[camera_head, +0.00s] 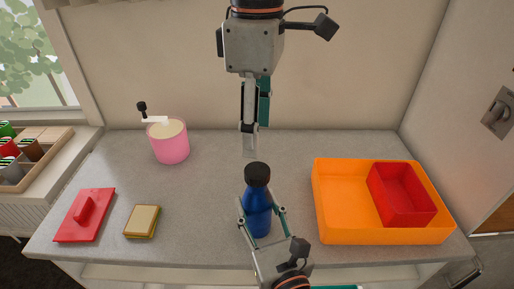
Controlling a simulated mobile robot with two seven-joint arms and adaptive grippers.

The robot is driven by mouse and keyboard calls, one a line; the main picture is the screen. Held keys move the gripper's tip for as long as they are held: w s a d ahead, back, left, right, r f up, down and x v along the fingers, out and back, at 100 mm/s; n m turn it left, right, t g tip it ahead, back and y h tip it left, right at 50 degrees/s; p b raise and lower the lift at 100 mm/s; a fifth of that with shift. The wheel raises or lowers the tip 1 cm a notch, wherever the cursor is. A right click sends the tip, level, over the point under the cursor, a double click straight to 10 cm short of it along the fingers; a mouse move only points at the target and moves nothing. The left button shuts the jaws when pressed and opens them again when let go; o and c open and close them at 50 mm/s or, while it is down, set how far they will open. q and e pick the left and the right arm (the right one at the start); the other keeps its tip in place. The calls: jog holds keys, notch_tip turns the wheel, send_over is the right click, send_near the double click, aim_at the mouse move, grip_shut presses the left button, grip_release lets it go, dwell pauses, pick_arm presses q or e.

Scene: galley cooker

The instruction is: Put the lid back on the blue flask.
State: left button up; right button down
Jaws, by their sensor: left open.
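The blue flask (257,215) stands upright near the front middle of the counter. Its black lid (257,174) sits on top of the neck and looks level; whether it is fully seated cannot be told. My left gripper (250,150) points down from above, just over and behind the lid, open and empty, its fingers seen nearly edge-on. My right gripper (261,211) comes from the front edge, with one finger on each side of the flask's body, shut on it.
An orange tray (335,228) with a red box (402,194) in it stands at right. A pink pot (171,146) is at back left. A red lid with a handle (85,215) and a sponge (142,221) lie at front left. The counter between pot and flask is clear.

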pick_arm(q)
jog(key=shift+r, duration=1.4)
pick_arm(e)
jog(key=c, duration=1.1)
grip_release()
jog(key=v, duration=1.2)
